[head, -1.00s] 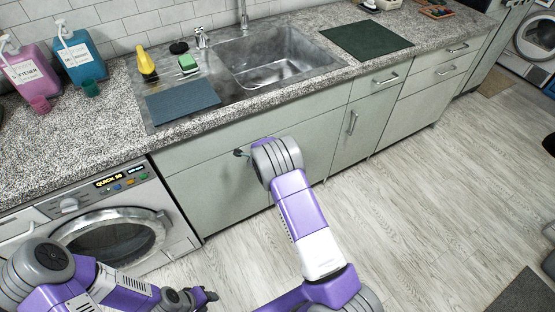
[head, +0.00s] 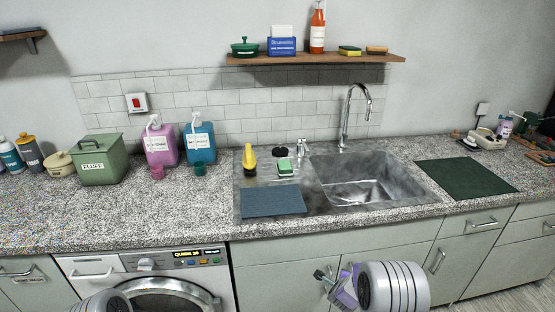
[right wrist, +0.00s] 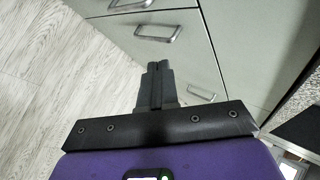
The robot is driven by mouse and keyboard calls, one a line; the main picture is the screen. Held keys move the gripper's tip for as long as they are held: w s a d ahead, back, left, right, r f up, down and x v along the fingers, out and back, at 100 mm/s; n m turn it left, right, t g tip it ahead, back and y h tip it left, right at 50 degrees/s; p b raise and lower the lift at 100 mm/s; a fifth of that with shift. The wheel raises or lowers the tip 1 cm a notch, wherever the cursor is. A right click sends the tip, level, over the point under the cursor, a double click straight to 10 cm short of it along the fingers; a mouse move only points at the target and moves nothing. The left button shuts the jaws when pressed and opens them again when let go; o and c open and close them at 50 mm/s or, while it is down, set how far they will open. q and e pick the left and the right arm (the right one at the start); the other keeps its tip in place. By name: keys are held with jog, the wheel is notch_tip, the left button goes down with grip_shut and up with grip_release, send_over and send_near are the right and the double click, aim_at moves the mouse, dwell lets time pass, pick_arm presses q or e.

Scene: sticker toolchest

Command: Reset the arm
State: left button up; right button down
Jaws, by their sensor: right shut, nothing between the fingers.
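My right arm is at the bottom right of the head view, in front of the cabinets below the sink. Its gripper (head: 324,276) shows small beside the round grey joint, near a pale cabinet front. In the right wrist view the gripper (right wrist: 158,68) has its two dark fingers together with nothing between them. It points towards cabinet fronts with metal handles (right wrist: 158,31); I cannot tell that it touches them. Of my left arm only a grey rounded part shows at the bottom left of the head view, before the washing machine (head: 170,290). My left gripper is out of view.
The speckled counter (head: 80,225) carries a pink bottle (head: 160,147), a blue bottle (head: 200,144), a green box (head: 98,162) and a sink (head: 365,180). A wooden shelf (head: 320,60) hangs above. Open pale floor (right wrist: 45,75) shows left in the right wrist view.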

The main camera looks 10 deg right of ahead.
jog(key=s+a+f+m+g+y+p, duration=0.15)
jog(key=s+a+f+m+g, duration=0.3)
jog(key=s+m, duration=0.45)
jog(key=s+a+f+m+g+y, duration=0.25)
jog(key=s+f+m, duration=0.35)
jog(key=s+m, duration=0.3)
jog(key=s+a+m+y+p, duration=0.1)
jog(key=s+a+m, duration=0.5)
jog(key=m, duration=1)
jog(key=s+a+m+y+p, duration=0.1)
jog(key=s+a+m+y, duration=0.2)
jog(key=m, duration=1.4)
jog(key=s+a, duration=0.3)
jog(key=shift+s+r+g, duration=0.3)
jog(key=shift+r, duration=0.05)
jog(key=shift+a, duration=0.1)
